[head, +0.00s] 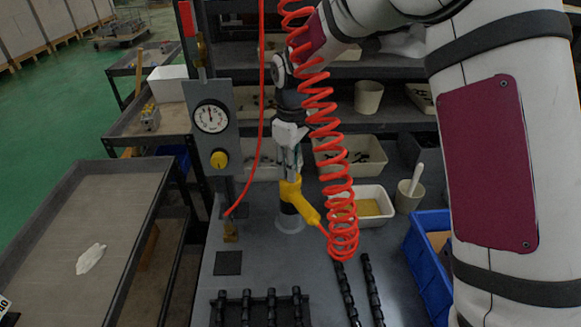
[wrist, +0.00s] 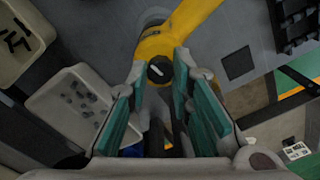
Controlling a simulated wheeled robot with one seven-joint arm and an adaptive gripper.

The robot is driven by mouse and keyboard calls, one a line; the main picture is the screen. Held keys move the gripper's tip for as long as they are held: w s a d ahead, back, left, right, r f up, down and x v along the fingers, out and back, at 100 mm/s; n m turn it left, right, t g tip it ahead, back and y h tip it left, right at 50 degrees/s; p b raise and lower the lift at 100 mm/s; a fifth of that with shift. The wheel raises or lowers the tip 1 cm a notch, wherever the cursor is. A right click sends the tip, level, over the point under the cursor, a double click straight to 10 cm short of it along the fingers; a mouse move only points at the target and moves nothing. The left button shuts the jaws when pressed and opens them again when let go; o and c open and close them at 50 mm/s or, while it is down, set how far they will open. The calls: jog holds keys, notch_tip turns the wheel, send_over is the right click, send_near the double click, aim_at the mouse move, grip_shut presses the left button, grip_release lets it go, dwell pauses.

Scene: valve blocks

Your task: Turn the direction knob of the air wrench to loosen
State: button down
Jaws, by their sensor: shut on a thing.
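The yellow air wrench (head: 302,204) stands in a round, pale holder (head: 290,223) on the grey bench top, its handle slanting down to the right. In the wrist view the wrench's yellow body (wrist: 195,18) runs to the upper right. Its direction knob (wrist: 159,69) is a round black dial with a slanting white line. My gripper (head: 291,172) points down onto the top of the wrench. In the wrist view my gripper's green-padded fingers (wrist: 160,66) lie on both sides of the knob, shut on it. The knob is hidden in the head view.
A coiled red hose (head: 333,150) hangs just right of my gripper. A pressure gauge (head: 211,117) on a grey panel stands to the left. White bins (head: 375,193), a blue crate (head: 424,255) and black racks (head: 262,305) surround the wrench.

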jog(key=shift+n, duration=0.6)
jog(key=c, duration=1.4)
grip_release()
notch_tip(320, 180, up, 12)
jog(key=shift+w+d, duration=0.1)
jog(key=shift+w, duration=0.05)
